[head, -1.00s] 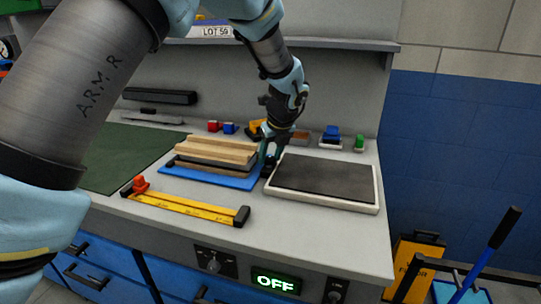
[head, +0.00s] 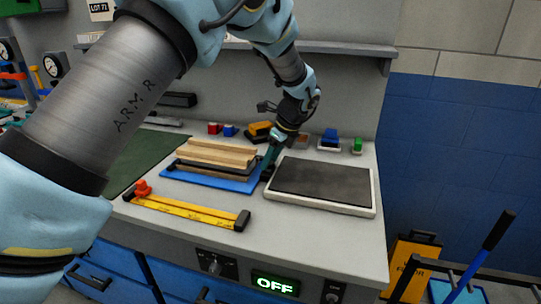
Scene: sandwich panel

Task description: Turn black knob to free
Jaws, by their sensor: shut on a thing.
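My gripper (head: 272,158) points down between the blue tray and the grey-topped plate. Its fingers are shut on a small black thing (head: 267,174) low beside the plate's left edge. This looks like the black knob, but it is small and partly hidden by the fingers, so its turned position cannot be read. The plate (head: 324,207) has a dark grey top and a pale rim. On the bench front, a green-lit display (head: 275,284) reads OFF. A dark switch panel (head: 214,264) is left of it, and a round dial (head: 333,297) is right of it.
Wooden strips (head: 217,153) lie stacked on the blue tray (head: 212,180). A yellow bar clamp (head: 188,208) lies in front. Small coloured blocks stand along the back under a shelf (head: 345,50). The bench's front right is clear.

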